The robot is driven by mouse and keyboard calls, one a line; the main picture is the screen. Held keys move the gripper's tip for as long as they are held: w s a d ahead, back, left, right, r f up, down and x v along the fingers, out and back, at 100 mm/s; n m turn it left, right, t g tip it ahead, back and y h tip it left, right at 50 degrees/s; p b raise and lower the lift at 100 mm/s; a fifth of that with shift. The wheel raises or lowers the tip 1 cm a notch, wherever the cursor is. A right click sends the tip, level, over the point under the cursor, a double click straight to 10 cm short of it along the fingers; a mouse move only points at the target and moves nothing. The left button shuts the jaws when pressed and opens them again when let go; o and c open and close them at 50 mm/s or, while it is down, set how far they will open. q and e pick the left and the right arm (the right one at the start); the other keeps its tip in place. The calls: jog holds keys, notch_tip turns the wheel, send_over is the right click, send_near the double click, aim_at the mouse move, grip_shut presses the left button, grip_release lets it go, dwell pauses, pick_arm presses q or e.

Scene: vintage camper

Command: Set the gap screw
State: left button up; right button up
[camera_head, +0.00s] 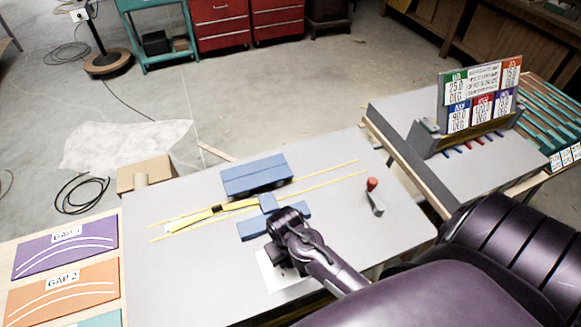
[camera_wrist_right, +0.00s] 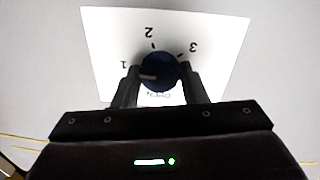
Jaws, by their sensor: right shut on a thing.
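My right gripper (camera_head: 283,262) reaches down over the white dial plate (camera_head: 268,279) at the front of the grey table. In the right wrist view my right gripper (camera_wrist_right: 160,76) is shut on a dark blue round knob (camera_wrist_right: 160,68), one finger on each side. The plate (camera_wrist_right: 215,30) carries the marks 1, 2 and 3 and the word OPEN, which is partly hidden. The knob's pale pointer line lies on its left side, toward the 1 side. Blue blocks (camera_head: 255,175) stand behind the gripper, with a yellow piece (camera_head: 235,205) between yellow lines. My left gripper is not in view.
A small grey stand with a red knob (camera_head: 372,184) is to the right on the table. Purple GAP 1 (camera_head: 66,247) and orange GAP 2 (camera_head: 62,291) cards lie at the left. A sign with several angle labels (camera_head: 482,95) stands on the right-hand bench. A cardboard box (camera_head: 146,173) sits beyond the left edge.

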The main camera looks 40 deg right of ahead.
jog(key=m, duration=0.6)
jog(key=shift+w+m, duration=0.15)
jog(key=shift+m, duration=0.15)
jog(key=m, duration=0.6)
jog(key=shift+g+y, duration=0.3)
jog(key=shift+g, duration=0.1)
jog(key=shift+m, duration=0.4)
jog(key=o, duration=1)
jog(key=shift+c, duration=0.2)
jog(key=shift+w+r, duration=0.1)
jog(key=shift+r, duration=0.4)
jog(key=r, duration=0.7)
jog(key=shift+w+a+b, duration=0.1)
jog(key=shift+w+b, duration=0.1)
jog(key=shift+b, duration=0.2)
